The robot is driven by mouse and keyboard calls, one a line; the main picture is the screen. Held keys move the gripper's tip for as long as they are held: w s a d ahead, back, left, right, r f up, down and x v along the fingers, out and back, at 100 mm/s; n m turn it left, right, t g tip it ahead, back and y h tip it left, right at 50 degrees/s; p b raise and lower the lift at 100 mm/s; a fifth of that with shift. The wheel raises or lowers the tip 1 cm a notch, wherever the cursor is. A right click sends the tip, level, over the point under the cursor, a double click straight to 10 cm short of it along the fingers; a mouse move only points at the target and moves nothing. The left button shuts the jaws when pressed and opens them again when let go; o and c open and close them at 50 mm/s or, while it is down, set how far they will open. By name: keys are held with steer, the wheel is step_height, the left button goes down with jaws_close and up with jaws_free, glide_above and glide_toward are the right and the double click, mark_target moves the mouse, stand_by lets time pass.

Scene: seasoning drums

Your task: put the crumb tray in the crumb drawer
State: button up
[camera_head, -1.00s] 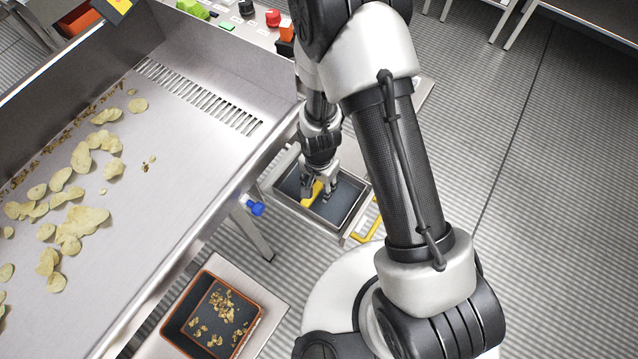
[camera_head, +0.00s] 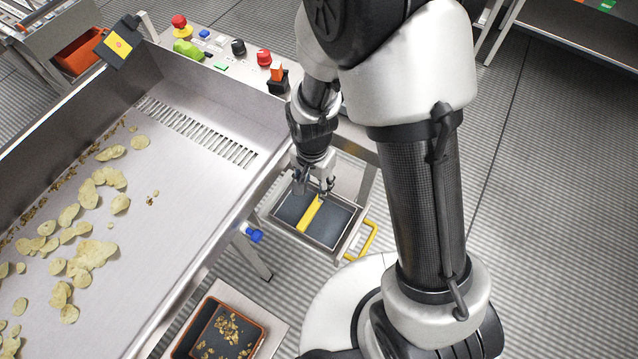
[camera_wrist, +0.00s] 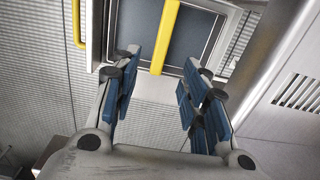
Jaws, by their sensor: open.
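The crumb tray (camera_head: 332,224) is dark and shallow, with a yellow bar (camera_head: 309,213) across its middle. It sits inside the pulled-out crumb drawer (camera_head: 341,250), a metal frame with a yellow pull handle (camera_head: 368,240) on its outer side. In the wrist view, the tray (camera_wrist: 203,38), its yellow bar (camera_wrist: 165,38) and the drawer handle (camera_wrist: 77,22) lie ahead of the fingers. My gripper (camera_head: 314,187) is open and empty above the tray's far part. In the wrist view my gripper (camera_wrist: 161,62) has its blue-padded fingers apart, with nothing between them.
A metal chute (camera_head: 165,215) with potato chips stands left of the drawer, a blue knob (camera_head: 254,235) on its side. An orange-rimmed tray of crumbs (camera_head: 262,333) is at the lower front. A control panel (camera_head: 225,50) with buttons is behind. Striped floor lies open to the right.

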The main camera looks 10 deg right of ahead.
steer(key=s+d+r+n+t, duration=0.2)
steer(key=s+d+r, duration=0.15)
steer(key=r, duration=0.75)
steer(key=s+d+r+n+t, duration=0.1)
steer(key=s+d+r+n, duration=0.2)
steer(key=r, duration=0.9)
steer(key=s+d+r+n+t, duration=0.1)
steer(key=s+d+r+n, duration=0.1)
steer(key=s+r, duration=0.3)
steer(key=shift+s+d+r+n+t, duration=0.2)
steer(key=shift+s+d+n+t, duration=0.1)
steer(key=shift+s+d, duration=0.65)
